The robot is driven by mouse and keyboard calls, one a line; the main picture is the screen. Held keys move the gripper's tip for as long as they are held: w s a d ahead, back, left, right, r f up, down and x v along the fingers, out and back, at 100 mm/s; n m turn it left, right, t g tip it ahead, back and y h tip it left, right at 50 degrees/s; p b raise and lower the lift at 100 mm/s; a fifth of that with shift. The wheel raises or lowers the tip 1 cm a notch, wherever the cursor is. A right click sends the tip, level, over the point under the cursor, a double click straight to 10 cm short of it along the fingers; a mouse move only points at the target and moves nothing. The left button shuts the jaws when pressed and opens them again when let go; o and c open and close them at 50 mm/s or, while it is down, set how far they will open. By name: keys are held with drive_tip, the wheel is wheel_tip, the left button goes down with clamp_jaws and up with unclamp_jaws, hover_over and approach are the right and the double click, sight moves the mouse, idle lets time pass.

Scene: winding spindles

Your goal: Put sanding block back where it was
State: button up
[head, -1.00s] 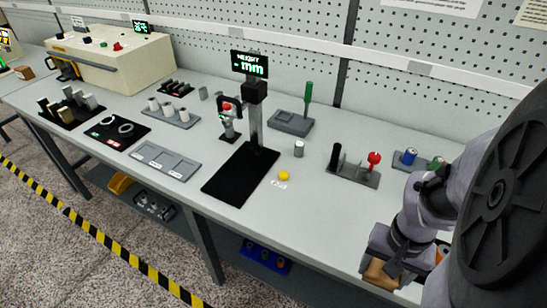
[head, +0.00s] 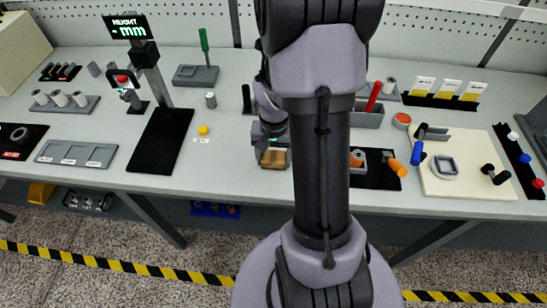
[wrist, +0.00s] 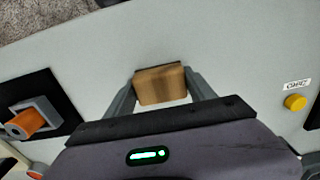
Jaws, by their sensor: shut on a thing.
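The sanding block looks like a small tan wooden block (wrist: 160,86) with a dark edge. It sits between the two grey fingers of my gripper (wrist: 161,92) in the wrist view. My gripper is shut on it. In the head view the block (head: 273,159) shows below my gripper (head: 272,148), over the front part of the grey bench. I cannot tell whether the block touches the bench top. My arm hides part of the bench to the right of the block.
A yellow button (head: 203,130) and a black gauge base (head: 160,140) lie to the left. A black mat (head: 380,180) with orange-handled items and a cream board (head: 470,190) are to the right. Bare bench top surrounds the block on the left.

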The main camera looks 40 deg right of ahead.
drive_tip(key=shift+f, duration=0.2)
drive_tip(key=o, duration=1.5)
drive_tip(key=shift+r, duration=0.1)
drive_tip(key=shift+c, duration=0.2)
